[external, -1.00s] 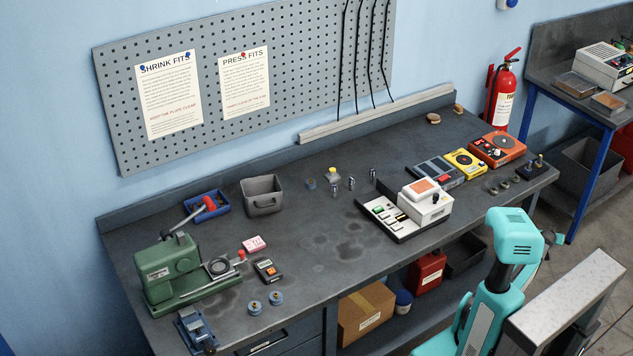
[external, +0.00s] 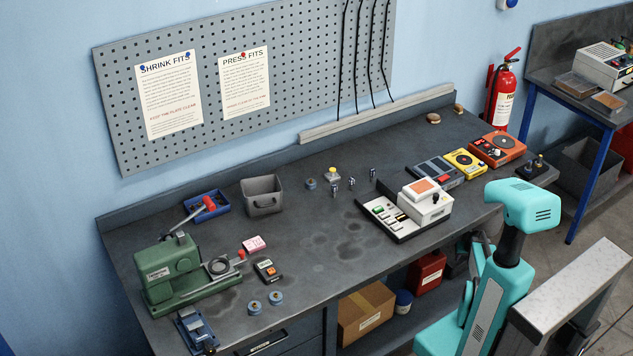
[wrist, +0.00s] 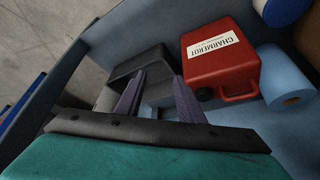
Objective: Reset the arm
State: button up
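My turquoise arm stands at the lower right of the external view, in front of the bench. My gripper (wrist: 158,80) shows in the wrist view with its two purple-grey fingers apart and nothing between them. It faces the shelf under the bench, with a dark grey bin (wrist: 125,70) beyond the fingers and a red canister (wrist: 222,55) to their right. No contact with either shows. In the external view my gripper is hidden behind the arm.
The bench (external: 300,220) holds a green press (external: 165,268), a white device (external: 425,200) and an orange unit (external: 497,148). A pale slab (external: 575,285) lies right of my arm. Under the bench are a cardboard box (external: 365,312) and the red canister (external: 427,271).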

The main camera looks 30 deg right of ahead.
jog(key=s+a+f+n+g+y+p, duration=0.15)
jog(key=a+p, duration=0.25)
jog(key=a, duration=1.1)
jog(key=s+a+f+n+g+y+p, duration=0.1)
jog(key=s+a+n+g+y+p, duration=0.2)
jog(key=a, duration=1.2)
jog(key=s+a+r+n+g+p, duration=0.1)
jog(key=s+a+r+p, duration=0.1)
jog(key=s+a, duration=0.2)
jog(key=s+a+r+n+g+h+p, duration=0.1)
jog(key=s+a+r+g+p, duration=0.1)
jog(key=s+a, duration=0.3)
jog(key=s+a+r+n+g+p, duration=0.1)
jog(key=s+a+r+g+p, duration=0.1)
jog(key=s+a+p, duration=0.2)
jog(key=s+a, duration=0.1)
jog(key=s, duration=0.2)
jog(key=shift+s, duration=0.3)
jog(key=shift+g, duration=0.25)
